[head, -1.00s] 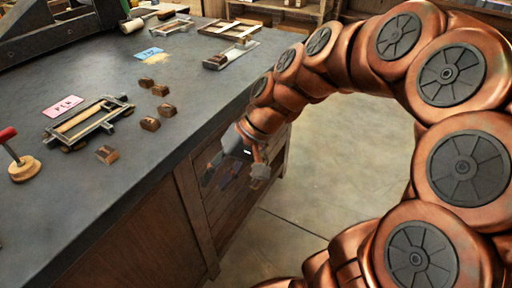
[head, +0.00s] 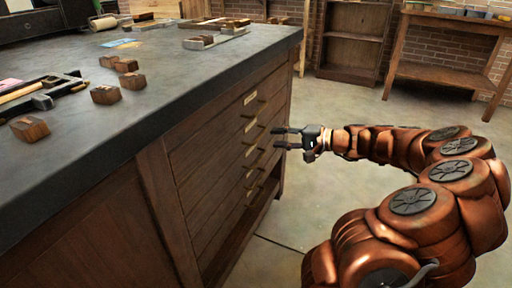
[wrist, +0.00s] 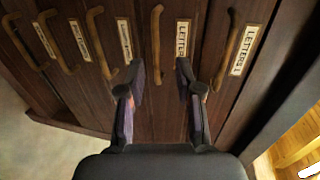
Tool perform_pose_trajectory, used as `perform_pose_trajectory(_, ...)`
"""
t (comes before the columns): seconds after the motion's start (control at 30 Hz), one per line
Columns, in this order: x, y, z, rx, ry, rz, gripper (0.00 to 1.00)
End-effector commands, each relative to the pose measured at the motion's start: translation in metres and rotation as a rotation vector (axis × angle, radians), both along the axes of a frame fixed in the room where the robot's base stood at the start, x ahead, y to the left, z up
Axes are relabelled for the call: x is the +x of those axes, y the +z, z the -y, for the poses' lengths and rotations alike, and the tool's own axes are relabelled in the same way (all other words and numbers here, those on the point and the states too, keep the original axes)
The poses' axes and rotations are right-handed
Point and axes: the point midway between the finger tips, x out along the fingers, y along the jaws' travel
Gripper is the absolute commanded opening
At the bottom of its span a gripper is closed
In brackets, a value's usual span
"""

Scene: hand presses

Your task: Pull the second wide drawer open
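The dark wooden cabinet under the worktop has a stack of wide drawers (head: 215,160), all looking shut. In the wrist view they run as upright strips. The strip labelled LETTERS 1 (wrist: 243,50) is at the right. The second wide drawer's label (wrist: 183,40) is left of it, with its curved handle (wrist: 157,45) beside the label. My gripper (head: 277,138) is open and empty, in front of the drawer fronts. In the wrist view, the second handle lies between and beyond my gripper's two fingers (wrist: 156,85). I cannot tell whether they touch anything.
The dark worktop (head: 180,80) overhangs the drawers, with small wooden blocks (head: 106,94) on it. Bare concrete floor (head: 350,115) lies right of the cabinet. A shelf (head: 350,40) and a wooden table (head: 450,25) stand at the brick wall behind.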

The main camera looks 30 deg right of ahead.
Motion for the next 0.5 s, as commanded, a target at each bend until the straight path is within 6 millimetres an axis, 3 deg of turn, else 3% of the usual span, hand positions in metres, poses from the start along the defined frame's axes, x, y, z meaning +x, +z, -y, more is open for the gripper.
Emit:
perform_pose_trajectory(0.13,0.003,-0.009,0.006,0.009,-0.018,0.008,0.34)
perform_pose_trajectory(0.5,0.045,-0.019,-0.022,0.009,-0.011,0.007,0.34)
